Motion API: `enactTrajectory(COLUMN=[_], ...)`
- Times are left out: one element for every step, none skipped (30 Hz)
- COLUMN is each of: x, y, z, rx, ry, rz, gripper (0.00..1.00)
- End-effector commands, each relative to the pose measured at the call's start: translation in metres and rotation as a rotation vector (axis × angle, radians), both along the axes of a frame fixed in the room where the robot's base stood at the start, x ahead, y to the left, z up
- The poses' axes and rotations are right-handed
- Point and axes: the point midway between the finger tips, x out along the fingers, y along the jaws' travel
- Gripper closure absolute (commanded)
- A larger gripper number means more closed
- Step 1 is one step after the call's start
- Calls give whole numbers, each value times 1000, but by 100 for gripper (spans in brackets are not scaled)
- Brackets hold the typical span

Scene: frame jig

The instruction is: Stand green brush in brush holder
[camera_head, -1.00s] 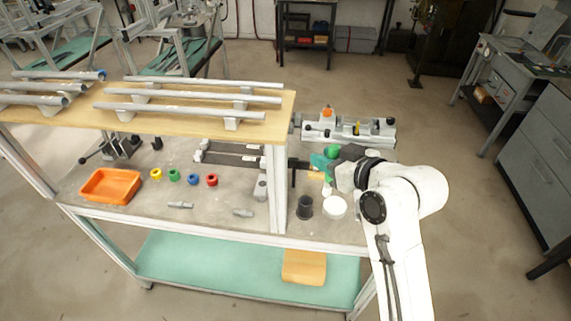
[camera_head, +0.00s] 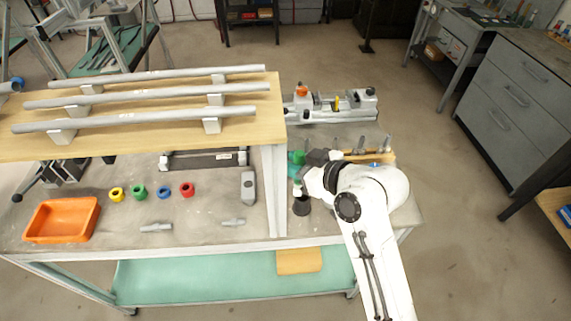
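The green brush (camera_head: 297,157) is at the end of my gripper (camera_head: 302,172), which appears shut on it. A bit of green and white also shows just below the gripper; the rest of the brush is hidden by the gripper. A dark cup (camera_head: 302,207), which looks like the brush holder, stands upright on the bench near its front edge. The gripper and brush are above it in the picture, and the brush's lower end appears close to the cup's rim. I cannot tell whether any of it is inside.
A shelf post (camera_head: 273,190) stands just left of the cup, under a raised wooden shelf (camera_head: 270,120) with pipes. A vise-like fixture (camera_head: 335,108) and a wooden block with upright pegs (camera_head: 380,156) lie behind my arm. An orange tray (camera_head: 62,238) and coloured rings are left.

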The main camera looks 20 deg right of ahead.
Motion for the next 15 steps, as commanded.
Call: enactTrajectory(x=[-3, -3, -4, -4, -4, -4, -4, -4, -4, -3, -3, -3, -3, -3, -3], y=[-2, -2, -2, -2, -2, -2, -2, -2, -2, -1, -1, -1, -1, -1, -1], z=[-7, -7, -6, -5, -5, -5, -5, -5, -5, -5, -6, -6, -6, -6, -6], rx=[0, 0, 1, 1, 0, 0, 0, 0, 0, 1, 1, 1, 1, 1, 1], ry=[-1, -2, -2, -2, -2, -1, -1, -1, -1, -1, -1, -1, -1, -1, -1], rz=[-1, -1, 0, 0, 0, 0, 0, 0, 0, 1, 1, 1, 1, 1, 1], gripper=[100, 100, 100, 100, 100, 100, 100, 100, 100, 100, 100, 69, 66, 63, 60])
